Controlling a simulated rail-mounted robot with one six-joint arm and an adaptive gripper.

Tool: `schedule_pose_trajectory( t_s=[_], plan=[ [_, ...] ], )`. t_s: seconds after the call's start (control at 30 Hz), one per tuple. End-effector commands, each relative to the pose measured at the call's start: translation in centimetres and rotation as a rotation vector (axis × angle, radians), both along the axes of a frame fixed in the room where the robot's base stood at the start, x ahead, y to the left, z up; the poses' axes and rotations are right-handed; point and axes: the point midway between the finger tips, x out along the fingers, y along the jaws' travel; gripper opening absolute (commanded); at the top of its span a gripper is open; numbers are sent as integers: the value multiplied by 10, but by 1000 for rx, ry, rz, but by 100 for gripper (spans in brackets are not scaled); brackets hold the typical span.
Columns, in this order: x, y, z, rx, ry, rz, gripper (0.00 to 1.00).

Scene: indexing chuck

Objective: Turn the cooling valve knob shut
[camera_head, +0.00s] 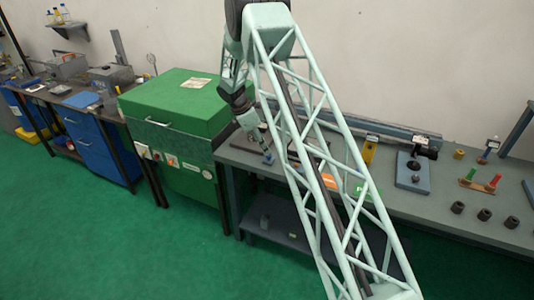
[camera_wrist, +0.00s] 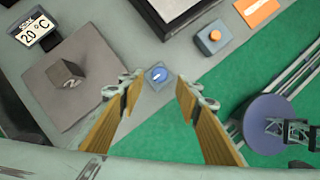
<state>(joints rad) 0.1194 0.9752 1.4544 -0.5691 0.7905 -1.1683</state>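The pointer runs slightly tilted from level. My gripper (camera_wrist: 157,84) is open, with its two yellow-brown finger pads on either side of the knob in the picture. Gaps show between both fingers and the knob, and nothing is held. I cannot tell how far above the knob the fingertips are. In the head view my gripper (camera_head: 266,150) hangs low over the left end of the grey bench, and the knob is hard to make out.
In the wrist view a grey block marked 2 (camera_wrist: 68,80) and a 20 °C display (camera_wrist: 38,30) lie left. A box with an orange button (camera_wrist: 213,38) is right of the knob. A green cabinet (camera_head: 170,105) stands left of the bench in the head view.

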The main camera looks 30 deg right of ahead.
Motion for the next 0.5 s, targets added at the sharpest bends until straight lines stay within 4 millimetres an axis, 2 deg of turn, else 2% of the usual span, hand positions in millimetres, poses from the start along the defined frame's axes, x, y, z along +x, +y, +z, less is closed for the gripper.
schedule_pose_trajectory(
  t_s=[0.2, 0.5],
  plan=[
    [-2, -11, -25, 0, 1, -3, 32],
    [-2, -18, -44, 0, 0, 0, 32]
  ],
)
